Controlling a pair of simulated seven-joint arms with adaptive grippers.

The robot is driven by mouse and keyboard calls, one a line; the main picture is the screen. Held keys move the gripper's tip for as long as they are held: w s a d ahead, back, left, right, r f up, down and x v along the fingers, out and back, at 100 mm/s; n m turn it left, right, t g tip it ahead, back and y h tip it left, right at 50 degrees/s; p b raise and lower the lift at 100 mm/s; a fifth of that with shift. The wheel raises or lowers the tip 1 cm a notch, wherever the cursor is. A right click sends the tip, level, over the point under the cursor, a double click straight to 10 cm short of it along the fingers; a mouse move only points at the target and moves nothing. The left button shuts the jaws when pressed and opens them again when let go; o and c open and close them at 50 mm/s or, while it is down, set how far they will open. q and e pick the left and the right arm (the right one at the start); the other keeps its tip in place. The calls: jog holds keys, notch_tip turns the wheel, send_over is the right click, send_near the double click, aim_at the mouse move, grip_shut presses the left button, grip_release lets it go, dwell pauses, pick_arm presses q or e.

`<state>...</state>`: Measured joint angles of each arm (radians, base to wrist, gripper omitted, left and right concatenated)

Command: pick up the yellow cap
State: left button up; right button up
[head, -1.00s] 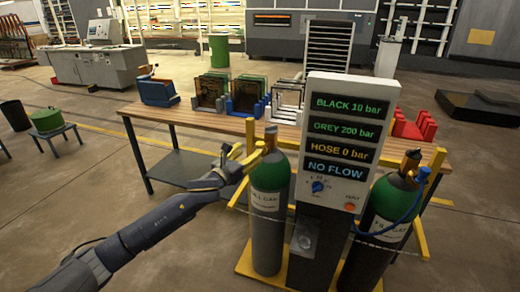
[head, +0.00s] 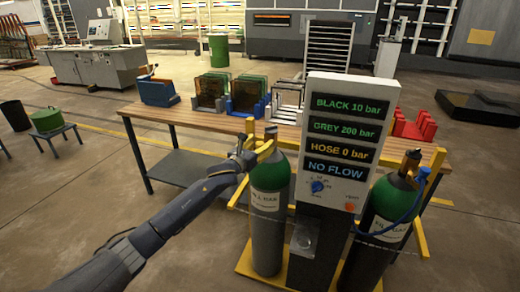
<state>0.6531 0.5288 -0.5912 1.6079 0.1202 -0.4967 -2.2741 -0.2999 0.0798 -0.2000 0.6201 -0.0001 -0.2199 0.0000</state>
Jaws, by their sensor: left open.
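My left gripper (head: 262,150) is open, with yellow parts showing at its fingers. The right cylinder (head: 386,225) has a brownish-yellow piece (head: 410,160) on top and a blue hose. No clearly separate yellow cap can be made out; the yellow fingers and the yellow rack blend together around the left cylinder's neck. My right gripper is not in view.
The panel (head: 350,130) stands between the cylinders and reads NO FLOW. A yellow rack (head: 250,130) frames the cylinders, and a thin chain crosses in front. A wooden table (head: 205,120) with several coloured racks stands behind.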

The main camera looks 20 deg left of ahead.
pick_arm(q)
jog(key=shift+c, duration=0.4)
grip_shut()
jog(key=shift+r, duration=0.1)
